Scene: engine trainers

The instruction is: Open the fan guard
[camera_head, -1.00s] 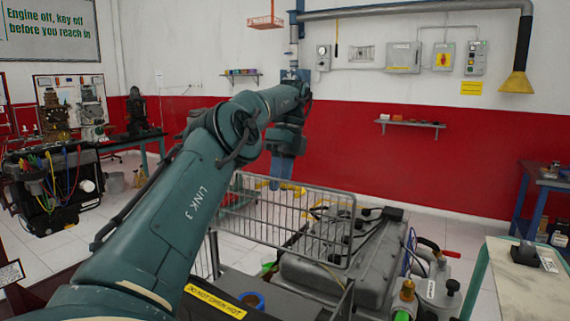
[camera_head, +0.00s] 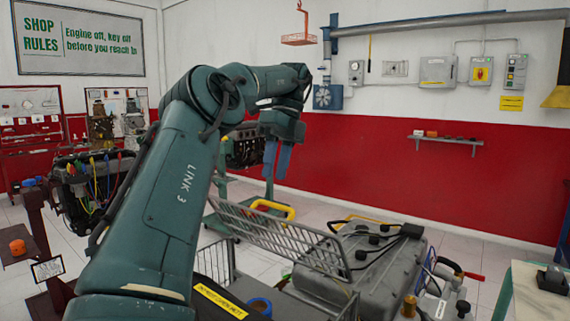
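The fan guard (camera_head: 280,237) is a grey wire grille with a bar frame, on the left side of the grey engine (camera_head: 375,258). Its panel slants from upper left down to the right, and a further mesh part (camera_head: 214,262) shows below its left end. I cannot tell how far the panel stands open. My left gripper (camera_head: 277,170) hangs above and behind the grille in this view. Its two blue fingers point down with a narrow gap between them and nothing visible held. It looks apart from the guard. My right gripper is out of view.
A yellow warning label (camera_head: 220,301) and a blue ring-shaped part (camera_head: 259,306) are at the trainer's near edge. Another engine on a stand (camera_head: 243,148) is behind my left gripper. A pale-topped table (camera_head: 535,292) stands at right. Open tiled floor lies behind the engine.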

